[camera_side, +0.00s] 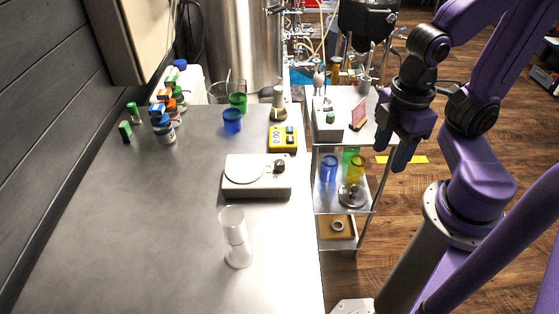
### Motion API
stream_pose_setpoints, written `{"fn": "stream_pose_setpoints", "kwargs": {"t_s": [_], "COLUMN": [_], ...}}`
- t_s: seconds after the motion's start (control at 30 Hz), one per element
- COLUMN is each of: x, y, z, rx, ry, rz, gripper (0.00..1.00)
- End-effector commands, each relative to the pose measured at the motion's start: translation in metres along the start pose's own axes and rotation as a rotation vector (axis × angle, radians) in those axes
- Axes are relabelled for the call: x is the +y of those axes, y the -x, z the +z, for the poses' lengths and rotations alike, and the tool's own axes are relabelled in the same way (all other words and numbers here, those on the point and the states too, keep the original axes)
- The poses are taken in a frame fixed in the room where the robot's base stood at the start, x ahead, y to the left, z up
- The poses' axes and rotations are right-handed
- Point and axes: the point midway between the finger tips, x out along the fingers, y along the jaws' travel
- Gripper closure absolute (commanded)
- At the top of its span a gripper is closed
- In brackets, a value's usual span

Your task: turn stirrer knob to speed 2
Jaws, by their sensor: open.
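The stirrer (257,183) is a low pale box with a round white plate on its left. It stands on the grey bench near the bench's right edge. Its dark knob (280,166) is at the back right of its top; the speed marks are too small to read. My gripper (393,152) is open and empty, its dark fingers pointing down. It is to the right of the stirrer in the picture, apart from it, beyond the bench edge and by the cart.
A clear glass cylinder (236,238) stands in front of the stirrer. A yellow device (283,139), a flask (278,104) and blue (232,121) and green (238,102) cups stand behind it. Several bottles (166,131) are at the back left. The bench's left front is clear.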

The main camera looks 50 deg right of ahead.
Motion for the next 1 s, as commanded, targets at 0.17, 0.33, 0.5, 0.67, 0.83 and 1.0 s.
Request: {"fn": "stream_pose_setpoints", "kwargs": {"t_s": [0.17, 0.33, 0.5, 0.67, 0.83, 1.0], "x": [0.009, 0.036, 0.071, 0.107, 0.138, 0.153], "y": [0.006, 0.020, 0.035, 0.046, 0.054, 0.058], "z": [-0.017, -0.058, -0.100, -0.134, -0.156, -0.165], "rx": [-0.001, -0.008, -0.016, -0.023, -0.027, -0.030], "ry": [0.003, 0.018, 0.037, 0.056, 0.071, 0.080], "rz": [0.001, 0.003, 0.004, 0.003, 0.002, 0.000], "gripper": [0.48, 0.48, 0.48, 0.48, 0.48, 0.48]}}
